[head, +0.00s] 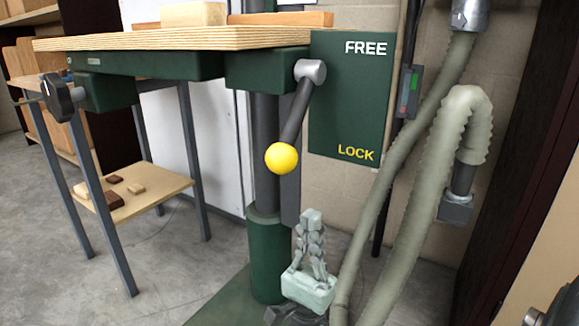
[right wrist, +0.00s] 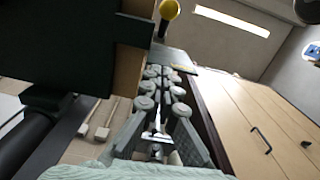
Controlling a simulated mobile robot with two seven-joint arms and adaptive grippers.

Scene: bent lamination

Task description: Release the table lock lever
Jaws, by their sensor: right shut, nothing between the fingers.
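The table lock lever (head: 297,110) is a dark rod with a yellow ball knob (head: 281,158). It hangs down and slightly left from a grey pivot under the table's edge, with the knob about level with the word LOCK on the green sign (head: 350,105). FREE is printed at the sign's top. My right gripper (head: 311,218) points up, shut and empty, below and slightly right of the knob, apart from it. In the right wrist view the closed fingertips (right wrist: 165,73) show with the yellow knob (right wrist: 169,9) beyond them at the top. My left gripper is out of view.
The wooden table (head: 180,38) stands on a green column (head: 266,250) just left of my gripper. Ribbed grey hoses (head: 440,190) hang close on the right. A lower shelf (head: 150,190) with small blocks stands at left.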

